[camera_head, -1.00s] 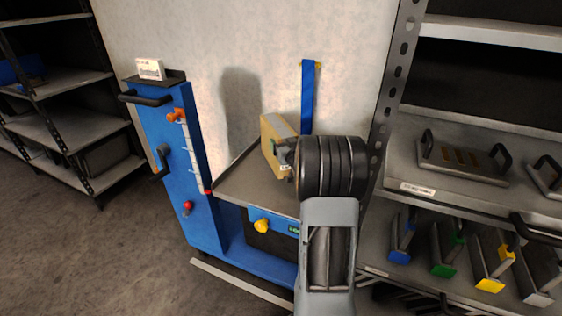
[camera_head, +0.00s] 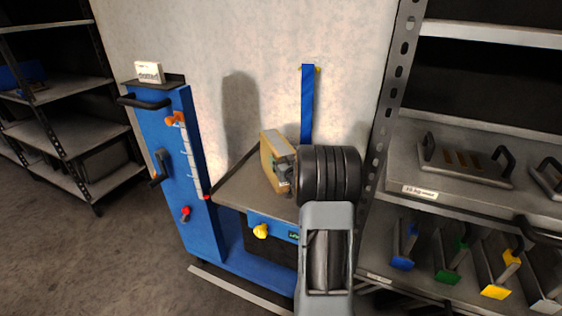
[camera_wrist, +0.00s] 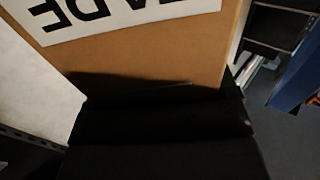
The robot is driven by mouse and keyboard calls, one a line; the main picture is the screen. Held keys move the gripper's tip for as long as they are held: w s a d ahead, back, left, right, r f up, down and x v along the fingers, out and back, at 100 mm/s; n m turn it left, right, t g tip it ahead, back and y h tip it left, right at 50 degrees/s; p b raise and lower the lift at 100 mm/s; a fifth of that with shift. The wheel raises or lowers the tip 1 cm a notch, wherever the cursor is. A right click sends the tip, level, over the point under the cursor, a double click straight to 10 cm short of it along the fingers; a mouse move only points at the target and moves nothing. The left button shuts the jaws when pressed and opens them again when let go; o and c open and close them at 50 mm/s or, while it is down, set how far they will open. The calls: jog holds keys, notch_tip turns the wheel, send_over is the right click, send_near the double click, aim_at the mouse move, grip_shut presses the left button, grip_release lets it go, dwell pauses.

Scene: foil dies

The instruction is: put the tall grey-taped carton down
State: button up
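The tall tan carton (camera_head: 270,164), with grey along its top edge and a pale label, stands roughly upright at the grey worktop (camera_head: 232,192) of the blue bench. My gripper (camera_head: 287,174) is at its right side and looks shut on it; the fingers are partly hidden by my black wrist. In the wrist view the carton (camera_wrist: 150,55) fills the upper middle, its black-lettered white label upside down, with dark gripper parts (camera_wrist: 160,125) against its lower edge. Whether the carton's bottom touches the worktop I cannot tell.
A blue column (camera_head: 172,150) with handles and a small white box (camera_head: 149,72) on top stands left of the worktop. A blue upright strip (camera_head: 307,105) is behind it. Shelves with handled dies (camera_head: 465,160) stand close on the right. The worktop's left part is clear.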

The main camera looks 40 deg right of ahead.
jog(key=o, duration=0.3)
jog(key=shift+o, duration=0.2)
jog(key=shift+r+p, duration=0.3)
jog(key=p+v, duration=0.1)
jog(key=v, duration=1)
jog(key=s+a+g, duration=0.1)
jog(key=a+g, duration=0.6)
jog(key=a, duration=0.5)
jog(key=s+a+n+g+y, duration=0.2)
jog(key=s+a+g+y, duration=0.2)
jog(key=s+a, duration=0.9)
jog(key=a+g, duration=0.1)
jog(key=g, duration=0.2)
jog(key=shift+s+a+n+g, duration=0.3)
jog(key=shift+s+a+n, duration=0.05)
jog(key=shift+a+n, duration=0.05)
